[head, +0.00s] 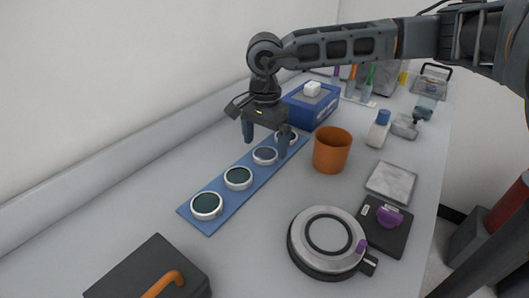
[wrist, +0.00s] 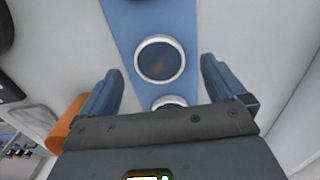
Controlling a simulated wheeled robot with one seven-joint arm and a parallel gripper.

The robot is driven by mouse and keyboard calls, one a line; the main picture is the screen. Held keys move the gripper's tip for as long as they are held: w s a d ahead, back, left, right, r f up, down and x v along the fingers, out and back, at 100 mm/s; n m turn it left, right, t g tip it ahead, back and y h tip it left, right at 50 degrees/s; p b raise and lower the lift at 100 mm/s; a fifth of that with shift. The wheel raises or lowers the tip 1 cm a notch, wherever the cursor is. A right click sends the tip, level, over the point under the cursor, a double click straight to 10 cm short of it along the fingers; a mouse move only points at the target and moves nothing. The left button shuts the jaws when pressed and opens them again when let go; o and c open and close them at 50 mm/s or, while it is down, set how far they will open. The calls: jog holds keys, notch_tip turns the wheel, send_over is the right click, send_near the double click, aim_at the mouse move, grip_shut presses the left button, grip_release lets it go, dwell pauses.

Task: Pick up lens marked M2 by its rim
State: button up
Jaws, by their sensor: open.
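Several round lenses with pale rims lie in a row on a blue strip (head: 222,213). In the head view they are the nearest lens (head: 207,205), the second lens (head: 238,178), the third lens (head: 265,155) and the farthest lens (head: 287,136). No marking is readable, so I cannot tell which is M2. My gripper (head: 266,142) is open and empty, pointing down above the far part of the row, around the third lens. In the wrist view one lens (wrist: 160,60) shows between the fingers; another (wrist: 168,101) is partly hidden by the gripper body.
An orange cup (head: 332,152) stands close to the right of my gripper. A blue box (head: 312,106) is behind it. A round metal device (head: 328,240), a grey square plate (head: 391,182) and a dark pad (head: 384,228) lie to the right. A dark case (head: 148,270) is at front left.

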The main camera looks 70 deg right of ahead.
jog(key=shift+f, duration=1.1)
jog(key=c, duration=1.2)
jog(key=shift+r, duration=0.1)
